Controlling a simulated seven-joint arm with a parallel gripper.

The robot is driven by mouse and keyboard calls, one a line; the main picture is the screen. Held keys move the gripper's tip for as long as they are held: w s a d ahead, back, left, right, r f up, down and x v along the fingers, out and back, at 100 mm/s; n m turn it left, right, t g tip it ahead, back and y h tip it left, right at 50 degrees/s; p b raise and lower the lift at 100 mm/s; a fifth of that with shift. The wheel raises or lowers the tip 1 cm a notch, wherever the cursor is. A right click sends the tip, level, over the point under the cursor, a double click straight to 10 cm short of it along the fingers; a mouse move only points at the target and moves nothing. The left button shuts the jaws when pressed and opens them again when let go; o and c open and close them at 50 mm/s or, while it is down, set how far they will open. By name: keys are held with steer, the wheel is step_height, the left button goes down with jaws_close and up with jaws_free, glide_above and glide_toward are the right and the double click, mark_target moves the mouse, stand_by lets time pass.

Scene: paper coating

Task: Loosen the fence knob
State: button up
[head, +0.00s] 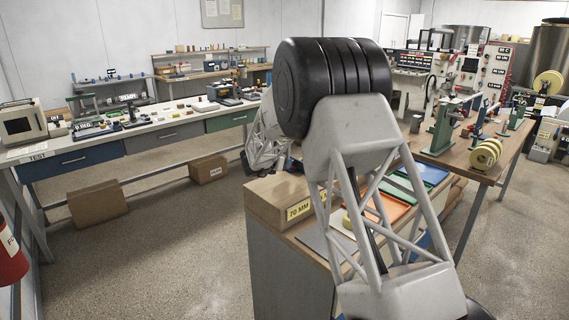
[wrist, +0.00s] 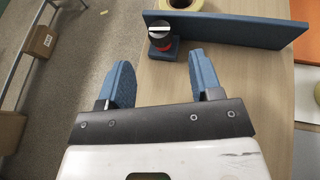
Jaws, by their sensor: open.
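The fence (wrist: 235,32) is a long blue plate across the upper part of the wrist view, on a wooden bench top. The fence knob (wrist: 161,36) is at its left end, black with a white bar on top and a red ring below, over a small blue base. My gripper (wrist: 160,62) is open and empty, its two blue fingers apart and pointing toward the knob. The knob shows ahead of the gap between the fingertips, apart from them. In the head view I cannot make out the knob or fence; my arm covers part of the bench.
A pale yellow roll (wrist: 181,5) lies beyond the fence. An orange tray (head: 377,214) and a blue tray (head: 428,173) lie on the bench. Floor lies left of the bench edge.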

steer(key=shift+s+a+r, duration=0.15)
steer(key=shift+s+a, duration=0.15)
steer(key=shift+s, duration=0.2)
steer(key=shift+w, duration=0.15)
steer(key=shift+w+a+r+m+g+h, duration=0.1)
steer(key=shift+w+a+m+g+h, duration=0.5)
steer(key=shift+m+h, duration=0.4)
steer(key=shift+w+a+m+g+h, duration=0.25)
steer(key=shift+a+m+g+h, duration=0.1)
steer(key=shift+m+g+h, duration=0.2)
steer(key=shift+a+m+g+h, duration=0.35)
steer(key=shift+a+m+g, duration=0.1)
steer(key=shift+m+g, duration=0.15)
steer(key=shift+x, duration=4)
